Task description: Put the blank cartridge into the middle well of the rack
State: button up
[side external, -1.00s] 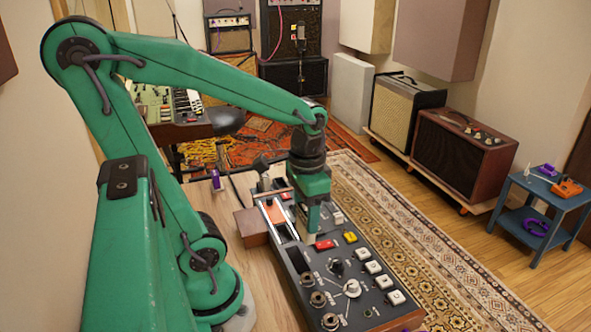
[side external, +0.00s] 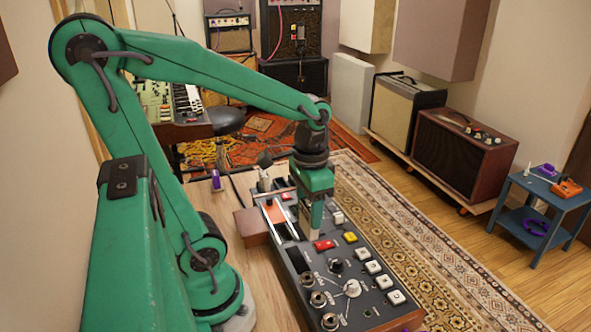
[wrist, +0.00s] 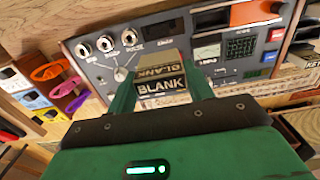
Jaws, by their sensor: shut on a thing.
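The blank cartridge (wrist: 162,86), a pale block with a dark label reading BLANK, is between the two green fingers of my gripper (wrist: 158,95) in the wrist view. My gripper (side external: 314,212) is shut on it, pointing down over the control panel (side external: 350,262).
The panel carries raised knobs, round jacks (side external: 318,298), white buttons (side external: 373,267), a red button (side external: 324,244) and a yellow button (side external: 350,237) close to my gripper. A brown wooden block (side external: 252,227) sits left of the panel. Bare tabletop lies left of that.

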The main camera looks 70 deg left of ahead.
jog(key=w+a, duration=0.4)
jog(key=a, duration=0.4)
jog(key=w+a, duration=0.4)
jog(key=a, duration=0.4)
jog(key=s+a+f, duration=0.1)
jog(key=a+f, duration=0.1)
jog(key=a, duration=0.7)
jog(key=s+a+f, duration=0.1)
jog(key=a+f, duration=0.1)
jog(key=a, duration=0.8)
jog(key=shift+a+f, duration=0.2)
jog(key=shift+f, duration=0.1)
jog(key=shift+s+f, duration=0.1)
jog(key=shift+f, duration=0.05)
jog(key=shift+f, duration=2)
jog(key=shift+f, duration=1.85)
